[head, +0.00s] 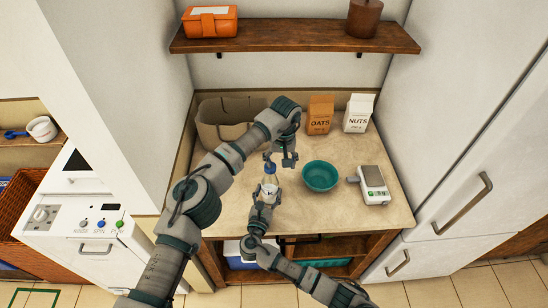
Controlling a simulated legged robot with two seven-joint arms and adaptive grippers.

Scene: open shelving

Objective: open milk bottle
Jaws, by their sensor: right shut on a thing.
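The milk bottle (270,181), small and pale with a blue band, stands upright or nearly so near the front of the counter. My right gripper (263,200) is shut on its lower body from the front. My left gripper (280,160) is above and slightly right of the bottle, pointing down. Its fingers are spread apart with nothing visible between them. One finger overlaps the bottle's top in the picture, so I cannot tell whether it touches. The cap is mostly hidden there.
A teal bowl (320,176) sits close to the right of the bottle, with a scale (373,185) beyond it. An oats box (320,115), a nuts box (358,113) and a beige basket (217,125) stand at the back. A wooden shelf (300,40) hangs above the counter (330,218).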

